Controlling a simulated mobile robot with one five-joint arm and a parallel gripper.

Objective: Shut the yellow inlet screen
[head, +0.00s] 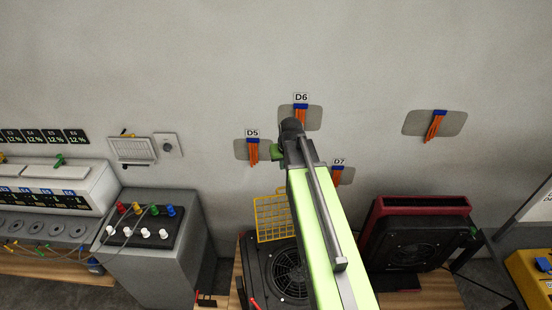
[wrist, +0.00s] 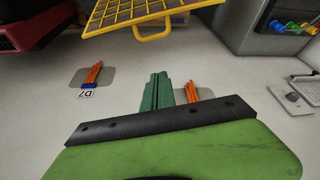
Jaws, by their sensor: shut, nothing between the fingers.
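The yellow inlet screen (head: 272,216) is a mesh panel that stands raised at the back of a black fan unit (head: 258,278), so it is open. My arm hides part of the unit. In the wrist view the yellow screen (wrist: 125,14) crosses the top edge, with a yellow loop handle (wrist: 153,37) on its rim. My gripper (head: 277,154) is in front of the wall, above the screen in the head view. In the wrist view its green fingers (wrist: 157,92) are together and empty, apart from the screen.
A red-framed fan unit (head: 418,235) stands to the right. A grey box with colored knobs (head: 150,240) stands to the left. Wall plates with orange wires, including D5 (head: 252,150), D6 (head: 300,115) and D7 (head: 338,176), surround my gripper.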

